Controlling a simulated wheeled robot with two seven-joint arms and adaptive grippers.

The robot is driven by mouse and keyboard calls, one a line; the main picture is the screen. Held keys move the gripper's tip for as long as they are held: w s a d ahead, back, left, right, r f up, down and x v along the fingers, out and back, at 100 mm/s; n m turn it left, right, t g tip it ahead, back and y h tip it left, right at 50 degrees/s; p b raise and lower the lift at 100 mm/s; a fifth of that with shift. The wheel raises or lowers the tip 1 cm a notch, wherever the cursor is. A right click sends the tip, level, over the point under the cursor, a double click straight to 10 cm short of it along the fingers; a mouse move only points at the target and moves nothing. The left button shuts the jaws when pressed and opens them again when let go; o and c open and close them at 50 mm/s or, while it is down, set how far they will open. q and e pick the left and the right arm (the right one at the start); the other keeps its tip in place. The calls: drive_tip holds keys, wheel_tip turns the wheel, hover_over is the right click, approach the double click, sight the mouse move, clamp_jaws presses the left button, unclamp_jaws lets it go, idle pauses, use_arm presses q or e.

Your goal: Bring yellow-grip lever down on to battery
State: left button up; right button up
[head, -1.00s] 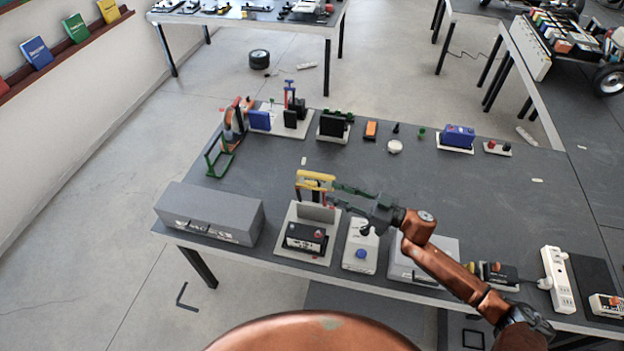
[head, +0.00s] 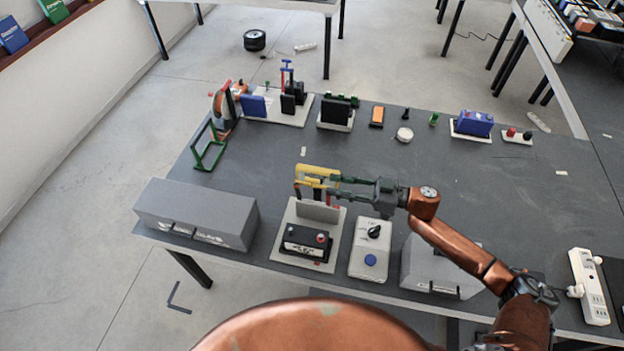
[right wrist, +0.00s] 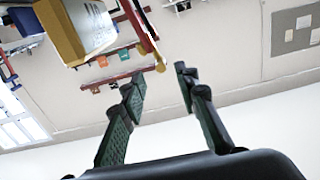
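The lever's yellow grip (head: 318,171) is raised above the battery stand (head: 284,262), on upright arms behind a grey plate (head: 319,210). It also shows large at upper left in the right wrist view (right wrist: 62,35). The black battery (head: 305,241), with a red terminal, sits on the stand in front of that plate, well below the grip. My right gripper (head: 334,183) reaches in from the right, its tips at the grip's right end. In the right wrist view its green fingers (right wrist: 160,78) are apart with nothing between them. My left gripper is not in view.
A grey case (head: 196,214) stands left of the stand. A white box with a black knob and blue button (head: 370,250) stands close on its right, then a grey box (head: 430,265). The table middle (head: 250,160) is clear. Small devices line the back edge.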

sight(313, 181)
drive_tip(key=p+x, duration=0.1)
drive_tip(key=x, duration=0.6)
drive_tip(key=shift+a, duration=0.25)
drive_tip(key=shift+w, duration=0.1)
drive_tip(key=shift+c, duration=0.3)
clamp_jaws()
